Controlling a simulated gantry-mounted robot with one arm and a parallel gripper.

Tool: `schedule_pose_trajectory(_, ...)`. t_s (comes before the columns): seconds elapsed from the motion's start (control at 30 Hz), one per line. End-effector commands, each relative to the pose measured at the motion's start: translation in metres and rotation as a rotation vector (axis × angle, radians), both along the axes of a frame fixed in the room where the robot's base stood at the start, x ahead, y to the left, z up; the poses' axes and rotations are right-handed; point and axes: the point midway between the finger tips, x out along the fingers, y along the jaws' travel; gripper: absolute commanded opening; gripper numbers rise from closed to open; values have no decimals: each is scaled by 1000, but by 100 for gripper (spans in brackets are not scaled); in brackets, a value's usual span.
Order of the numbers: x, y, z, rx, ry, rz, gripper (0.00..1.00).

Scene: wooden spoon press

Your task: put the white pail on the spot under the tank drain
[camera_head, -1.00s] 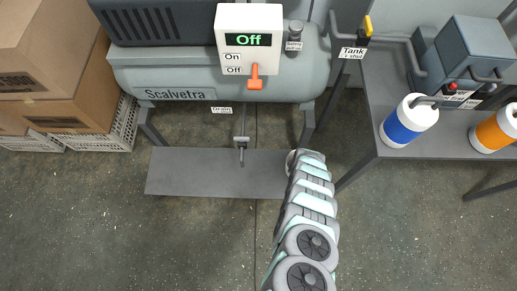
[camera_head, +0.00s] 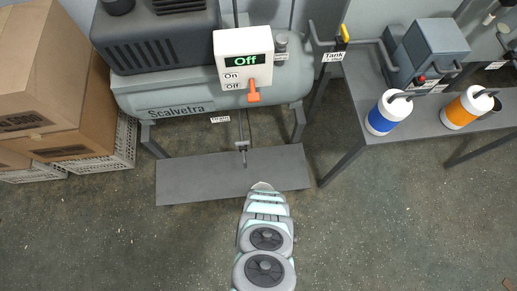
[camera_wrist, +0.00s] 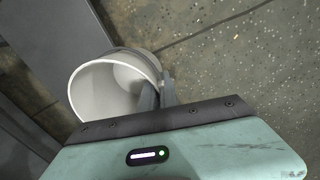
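The white pail (camera_wrist: 88,92) shows in the wrist view, tilted in the picture, with its open mouth towards the camera and its inside looking empty. My gripper (camera_wrist: 158,92) is on the pail's right wall, one finger inside the rim and one outside, and appears shut on it. In the head view my arm hides the gripper and most or all of the pail, near the front edge of the grey plate (camera_head: 185,180). The tank drain (camera_head: 242,146) hangs under the tank (camera_head: 190,103), above the plate, with a "Drain" label beside it. No marked spot shows on the plate.
A control box (camera_head: 243,60) reading "Off" with an orange lever is on the tank front. Tank legs stand at both sides of the plate. Boxes (camera_head: 85,125) on a crate are at left. A bench (camera_head: 425,122) with blue and orange bottles is at right.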

Motion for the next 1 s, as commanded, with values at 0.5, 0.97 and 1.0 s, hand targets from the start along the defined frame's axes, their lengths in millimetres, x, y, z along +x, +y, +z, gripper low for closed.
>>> schedule_pose_trajectory(0.5,138,27,-8,1,-11,-1,0)
schedule_pose_trajectory(0.97,160,32,-25,1,-1,-1,0)
schedule_pose_trajectory(1.0,160,32,-31,1,-1,0,0)
